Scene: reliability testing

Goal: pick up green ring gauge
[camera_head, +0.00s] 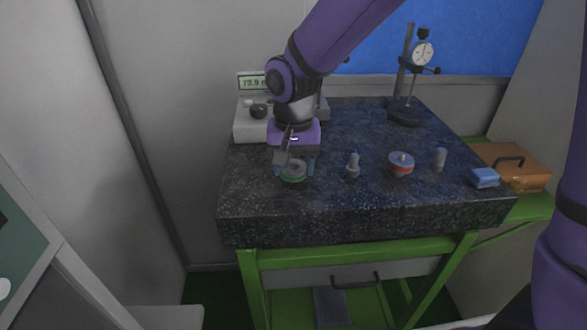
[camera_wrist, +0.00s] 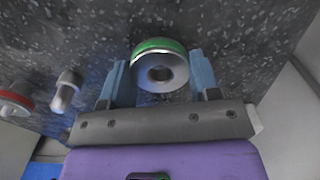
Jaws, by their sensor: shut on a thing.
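The green ring gauge (camera_head: 293,172) is a grey metal ring with a green band and a central hole. It is at the front left of the dark granite table. It also shows in the wrist view (camera_wrist: 160,68), between the two blue fingers. My gripper (camera_head: 295,168) points down at it, with a finger on each side, shut on the ring. In the wrist view my gripper (camera_wrist: 162,78) has its blue fingertips at the ring's left and right sides. I cannot tell whether the ring touches the table.
On the granite table (camera_head: 300,212), a grey plug (camera_head: 353,166), a red-banded gauge (camera_head: 400,164), another grey plug (camera_head: 439,159) and a blue block (camera_head: 484,177) stand to the right. A dial indicator stand (camera_head: 405,112) is at the back right. A display instrument (camera_head: 250,122) is behind my gripper.

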